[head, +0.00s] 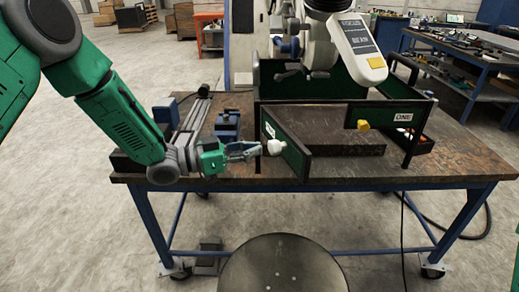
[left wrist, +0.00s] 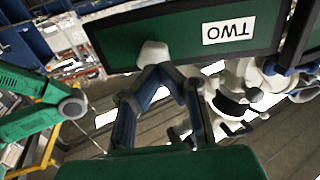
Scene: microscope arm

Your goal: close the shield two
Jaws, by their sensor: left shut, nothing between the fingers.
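Shield two (head: 289,150) is a dark green, black-framed panel. It stands swung out toward me at the left of the black frame on the table. Its white knob (head: 277,147) faces left. In the left wrist view, shield two (left wrist: 150,32) bears an upside-down "TWO" label, and the white knob (left wrist: 153,55) sits at its lower edge. My left gripper (head: 259,148) is shut and empty, with its tips right at the knob. In the left wrist view the gripper tips (left wrist: 158,72) meet just below the knob; I cannot tell if they touch it. My right gripper is not in view.
Shield one (head: 390,116), with a yellow knob (head: 363,125), stands to the right. A microscope (head: 345,45) hangs above the enclosure. A blue vise-like fixture (head: 227,126) is behind my left gripper. A round stool (head: 283,265) stands before the table (head: 220,183).

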